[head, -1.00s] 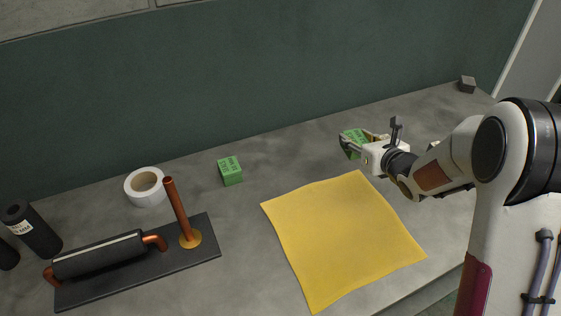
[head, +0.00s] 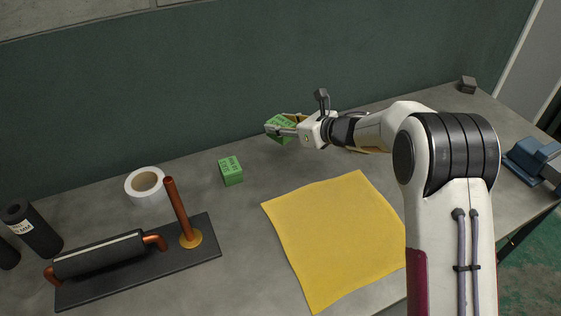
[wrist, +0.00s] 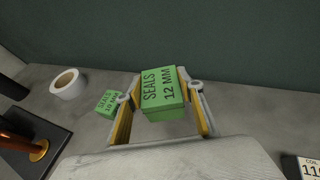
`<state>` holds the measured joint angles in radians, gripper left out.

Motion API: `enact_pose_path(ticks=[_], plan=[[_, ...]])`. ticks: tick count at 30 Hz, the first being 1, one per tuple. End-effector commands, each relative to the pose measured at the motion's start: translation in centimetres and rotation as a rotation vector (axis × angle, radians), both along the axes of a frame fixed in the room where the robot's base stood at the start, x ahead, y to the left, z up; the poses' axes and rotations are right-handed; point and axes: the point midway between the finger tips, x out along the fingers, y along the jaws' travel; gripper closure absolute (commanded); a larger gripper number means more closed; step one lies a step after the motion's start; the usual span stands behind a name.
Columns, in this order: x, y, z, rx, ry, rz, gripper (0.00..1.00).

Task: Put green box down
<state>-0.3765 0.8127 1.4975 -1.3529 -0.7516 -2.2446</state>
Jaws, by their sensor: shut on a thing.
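A green box (head: 280,129) is in my gripper (head: 286,125), near the back of the table in the head view. In the wrist view the held box (wrist: 162,92) reads "SEALS 12 MM" and sits between the gripper's yellow-lined fingers (wrist: 163,116). The gripper is shut on it; whether the box touches the table is hard to tell. A second green box (head: 231,171) stands on the table to the left of the gripper. In the wrist view this second box (wrist: 109,102) is left of the fingers and its label seems to read "SEALS 10 MM".
A yellow cloth (head: 336,235) lies in front of the gripper. A white tape roll (head: 146,186) and a dark plate with copper pipes (head: 140,268) are at left. A dark wall (head: 250,75) rises behind. Bare grey table shows between the second box and the gripper.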

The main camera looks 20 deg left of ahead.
Motion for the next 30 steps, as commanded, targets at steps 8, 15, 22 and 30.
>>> enact_pose_path(ticks=[8, 15, 22, 30], plan=[[-0.1, 0.2, 0.2, 0.0, 0.0, -0.001, 0.84], [-0.1, 0.2, -0.2, 0.0, 0.001, -0.003, 0.84], [-0.1, 0.2, -2.5, 0.0, 0.003, -0.002, 0.84], [-0.1, 0.1, -5.7, 0.0, 0.002, -0.004, 0.84]])
